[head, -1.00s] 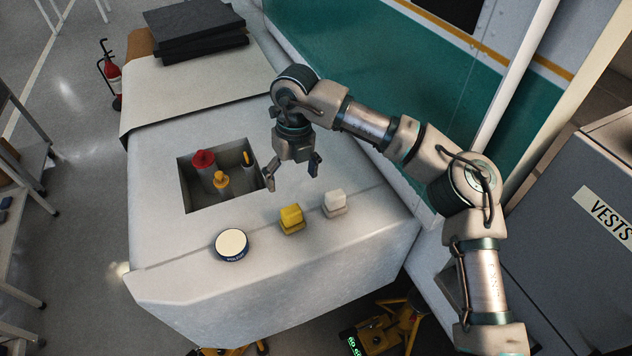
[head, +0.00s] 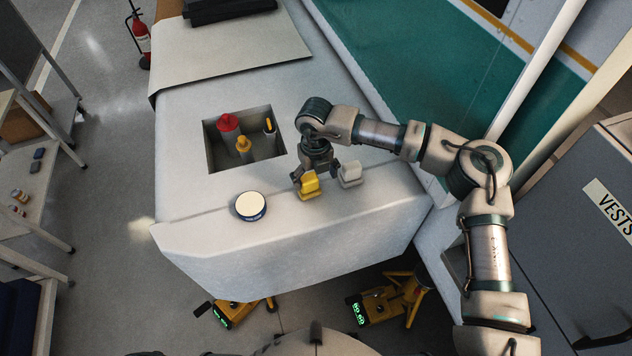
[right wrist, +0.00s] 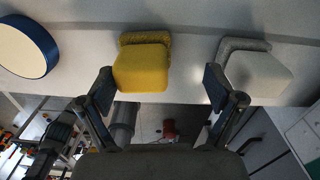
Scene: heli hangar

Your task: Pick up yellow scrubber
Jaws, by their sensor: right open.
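The yellow scrubber (head: 309,187) is a small block with a rougher base, standing on the white surface near its front edge. It also shows in the right wrist view (right wrist: 141,68), beyond my fingers and nearer the left one. My right gripper (head: 314,177) is just behind the yellow scrubber and very close to it. In the right wrist view my right gripper (right wrist: 163,88) is open with nothing between its fingers; whether a finger touches the scrubber I cannot tell. My left gripper is not in view.
A white scrubber (head: 350,174) stands just right of the yellow one, near my right finger in the wrist view. A round tin (head: 250,206) with a cream top and blue side stands to the left. A recess (head: 211,156) behind holds red and yellow-topped items.

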